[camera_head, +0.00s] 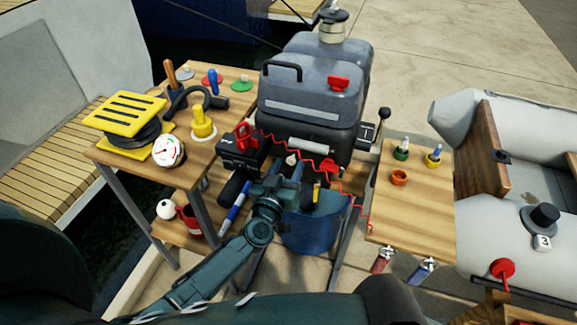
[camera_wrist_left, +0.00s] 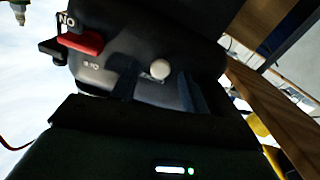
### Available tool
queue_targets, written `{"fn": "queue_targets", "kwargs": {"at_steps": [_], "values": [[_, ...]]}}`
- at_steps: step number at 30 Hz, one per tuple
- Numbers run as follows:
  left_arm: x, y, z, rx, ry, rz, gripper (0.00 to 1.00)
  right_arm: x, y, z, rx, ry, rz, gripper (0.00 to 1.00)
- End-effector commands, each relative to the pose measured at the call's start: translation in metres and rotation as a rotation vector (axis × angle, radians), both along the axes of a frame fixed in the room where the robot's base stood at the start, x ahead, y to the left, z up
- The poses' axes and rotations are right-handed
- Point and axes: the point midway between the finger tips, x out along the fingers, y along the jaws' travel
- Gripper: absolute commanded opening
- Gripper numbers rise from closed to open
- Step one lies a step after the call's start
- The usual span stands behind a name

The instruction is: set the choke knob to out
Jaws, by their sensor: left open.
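The choke knob appears to be the small pale round knob (camera_head: 291,160) on the front of the grey outboard engine (camera_head: 310,120). It also shows in the left wrist view (camera_wrist_left: 160,68), close in front of my left gripper (camera_wrist_left: 158,92). My left gripper is open, with one finger to each side below the knob and nothing visibly held. In the head view my left gripper (camera_head: 290,178) reaches up to the engine's front face from below left. I cannot tell how far out the knob stands. My right gripper is not in view.
A red switch (camera_wrist_left: 82,42) sits beside the knob. A black box with a red key (camera_head: 243,140) stands on the left table's edge. A red cord (camera_head: 345,172) hangs toward the right table (camera_head: 425,215). A blue bucket (camera_head: 315,230) is below the engine.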

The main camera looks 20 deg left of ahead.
Motion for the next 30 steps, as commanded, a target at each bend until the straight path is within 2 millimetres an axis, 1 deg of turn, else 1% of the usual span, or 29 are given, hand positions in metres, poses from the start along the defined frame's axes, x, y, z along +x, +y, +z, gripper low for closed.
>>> {"fn": "queue_targets", "kwargs": {"at_steps": [1,5,14,30], "values": [[0.0057,-0.0005,-0.0003,0.0,-0.001,-0.001,0.45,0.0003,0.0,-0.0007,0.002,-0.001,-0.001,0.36],[0.0127,-0.0005,0.0001,0.001,-0.001,0.0,0.45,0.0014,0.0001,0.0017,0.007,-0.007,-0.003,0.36],[0.0139,-0.0004,0.0002,0.001,0.0,0.0,0.44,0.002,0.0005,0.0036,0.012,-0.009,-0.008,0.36],[0.0136,-0.0004,0.0001,0.001,0.0,0.0,0.0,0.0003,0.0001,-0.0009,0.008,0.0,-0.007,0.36]]}}
